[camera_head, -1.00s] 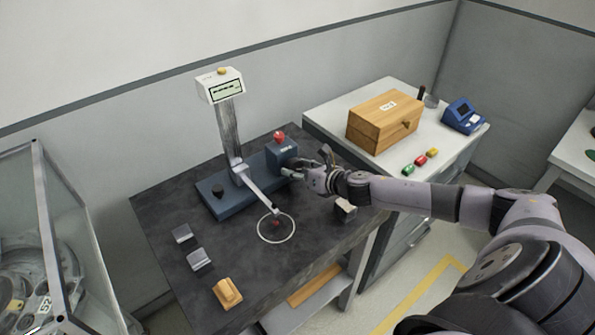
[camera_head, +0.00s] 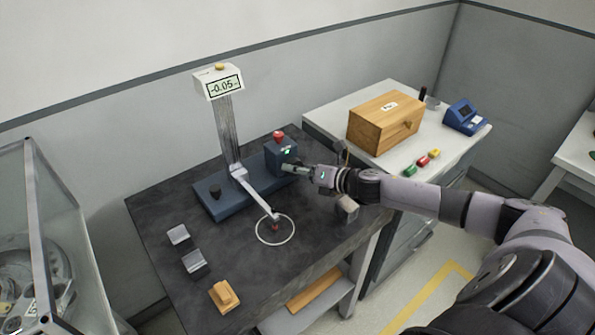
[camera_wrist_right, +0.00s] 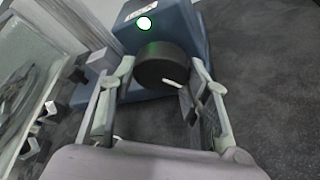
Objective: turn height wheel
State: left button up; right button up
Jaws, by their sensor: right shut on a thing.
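The height wheel (camera_wrist_right: 160,62) is a dark round knob on the front of a blue housing; in the head view it is hidden by the gripper. My right gripper (camera_wrist_right: 163,74) is shut on the wheel, one finger on each side; it also shows in the head view (camera_head: 291,168). The gauge has a blue base (camera_head: 232,203), an upright column and a white display (camera_head: 219,84) reading about -0.05. Its slanted arm (camera_head: 258,194) ends above a white ring (camera_head: 263,242) on the table. A green light glows on the housing. My left gripper is not in view.
A white-topped cabinet behind bears a wooden box (camera_head: 380,128) and a blue device (camera_head: 464,116). A glass-sided case stands at left.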

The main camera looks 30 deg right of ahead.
jog(key=o, duration=1.2)
jog(key=shift+c, duration=0.2)
jog(key=shift+s, duration=0.1)
jog(key=shift+s+d+r, duration=0.1)
jog(key=shift+s+d, duration=0.2)
jog(key=shift+s, duration=0.3)
jog(key=v, duration=1)
jog(key=shift+s+r, duration=0.2)
jog(key=shift+d, duration=0.1)
